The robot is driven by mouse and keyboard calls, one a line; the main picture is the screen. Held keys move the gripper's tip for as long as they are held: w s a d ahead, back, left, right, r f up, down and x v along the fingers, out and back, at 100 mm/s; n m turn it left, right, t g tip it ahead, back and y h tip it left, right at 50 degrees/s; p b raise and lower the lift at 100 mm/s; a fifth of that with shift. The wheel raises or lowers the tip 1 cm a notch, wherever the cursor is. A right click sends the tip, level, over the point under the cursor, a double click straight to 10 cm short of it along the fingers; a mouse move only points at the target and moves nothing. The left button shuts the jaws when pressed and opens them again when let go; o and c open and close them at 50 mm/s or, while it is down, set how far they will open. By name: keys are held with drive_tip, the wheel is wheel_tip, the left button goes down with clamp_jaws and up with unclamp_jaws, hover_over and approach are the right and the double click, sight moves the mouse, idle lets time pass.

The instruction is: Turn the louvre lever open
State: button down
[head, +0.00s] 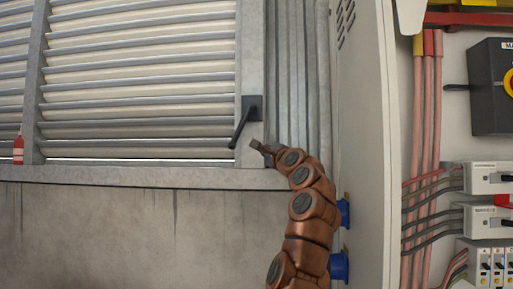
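The louvre lever (239,127) is a black handle on a dark plate (253,108) fixed to the right post of the louvre frame. It hangs down and slants to the left. The louvre slats (140,90) lie to the left, with pale strips between them. My gripper (255,145) is at the end of my copper-coloured arm, just right of and below the lever's lower end. It appears apart from the lever. It is small here, and I cannot tell whether its fingers are open or shut.
A grey cabinet side (362,130) stands close to the right of my arm, with blue fittings (340,266) low on it. Electrical gear and cables (428,130) fill the far right.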

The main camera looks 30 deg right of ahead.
sight(241, 126)
drive_tip(key=a+r+p+x, duration=0.1)
drive_tip(key=a+p+x, duration=0.1)
drive_tip(key=p+x, duration=0.7)
drive_tip(key=shift+a+x, duration=0.25)
drive_tip(key=shift+x, duration=1.25)
drive_tip(key=shift+w+a, duration=0.1)
drive_tip(key=shift+a, duration=0.1)
